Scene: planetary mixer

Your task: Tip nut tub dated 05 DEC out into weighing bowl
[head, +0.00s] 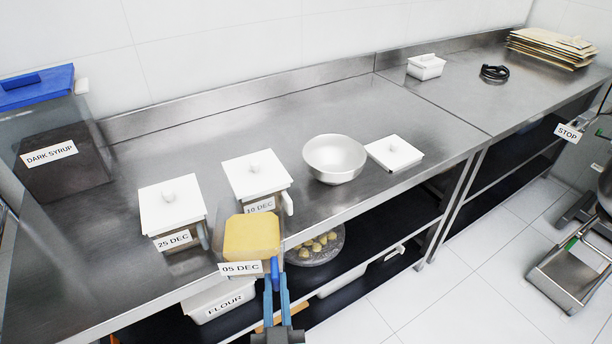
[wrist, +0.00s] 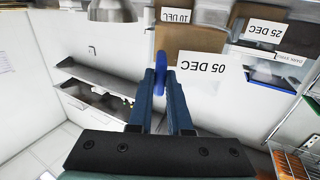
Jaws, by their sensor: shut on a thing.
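The nut tub labelled 05 DEC (head: 241,268) has no lid and shows a tan-yellow fill at its top. It is upright, or nearly so, in front of the counter's front edge. My gripper (head: 275,277) is shut on its blue handle (wrist: 161,66). The tub's label (wrist: 203,68) also shows in the wrist view, beyond my gripper (wrist: 167,72). The weighing bowl (head: 335,160), round and silver, stands on the counter behind and right of the tub. Its inside looks empty.
The dark syrup container (head: 62,165) is far left. A shelf below holds a flour bin (head: 219,301).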

